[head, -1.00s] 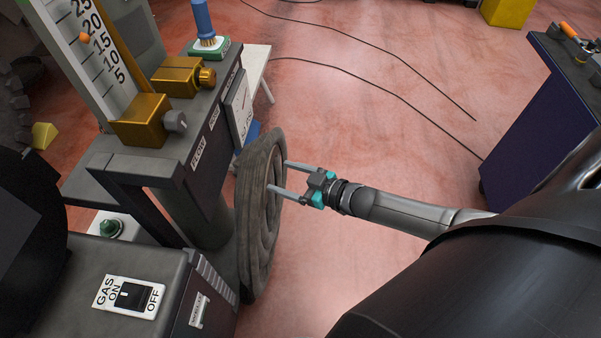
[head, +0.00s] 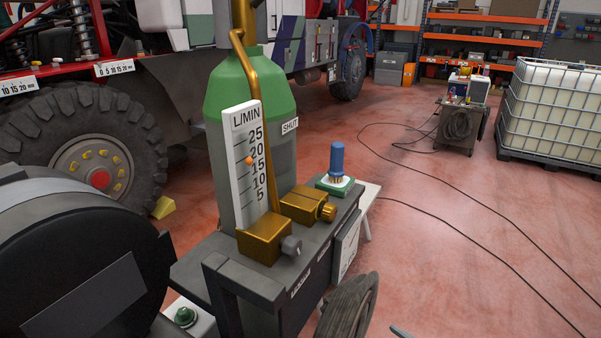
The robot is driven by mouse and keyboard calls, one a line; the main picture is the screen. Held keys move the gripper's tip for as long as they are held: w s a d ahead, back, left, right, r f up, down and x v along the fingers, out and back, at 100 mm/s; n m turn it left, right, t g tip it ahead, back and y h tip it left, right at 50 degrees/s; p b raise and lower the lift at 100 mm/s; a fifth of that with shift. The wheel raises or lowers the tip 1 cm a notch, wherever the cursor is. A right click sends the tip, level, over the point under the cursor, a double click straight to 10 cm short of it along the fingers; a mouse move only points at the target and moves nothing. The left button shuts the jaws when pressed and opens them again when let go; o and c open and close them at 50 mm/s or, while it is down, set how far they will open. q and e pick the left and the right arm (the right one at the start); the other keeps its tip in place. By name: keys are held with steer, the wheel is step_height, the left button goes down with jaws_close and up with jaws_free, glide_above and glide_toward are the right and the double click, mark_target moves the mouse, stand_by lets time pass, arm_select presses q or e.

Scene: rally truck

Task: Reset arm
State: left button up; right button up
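My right gripper (head: 400,331) shows only as a grey fingertip at the bottom edge of the head view. The rest of it is below the picture, so its opening is hidden. The fingertip is just right of a coiled grey hose (head: 348,308), apart from it in the picture. The hose hangs at the side of a grey welding cart and is cut off by the bottom edge. My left gripper is not in view.
A green gas cylinder (head: 268,95) with a flow gauge (head: 246,150) and brass valve (head: 265,240) stands on the cart. A truck wheel (head: 88,150) is behind left. A white caged tank (head: 556,110) stands far right. Red floor (head: 450,240) is open, with cables crossing it.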

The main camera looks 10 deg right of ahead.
steer(key=s+d+f+m+g+h+b, duration=0.1)
steer(key=s+f+m+g+h+b, duration=0.15)
steer(key=s+f, duration=0.8)
steer(key=s+f+m+g+h+b, duration=0.1)
steer(key=s+f+g+h+b, duration=0.15)
steer(key=s+f, duration=0.8)
steer(key=s+a+f+g+b, duration=0.1)
steer(key=s+a+f+g, duration=0.2)
steer(key=s+f, duration=0.4)
steer(key=s+a+f+g+b, duration=0.1)
steer(key=s+a+f+g, duration=0.2)
steer(key=s+f, duration=0.4)
steer(key=s, duration=0.4)
steer(key=shift+s+g+h, duration=0.15)
steer(key=shift+g+h, duration=0.15)
steer(key=shift+g, duration=0.1)
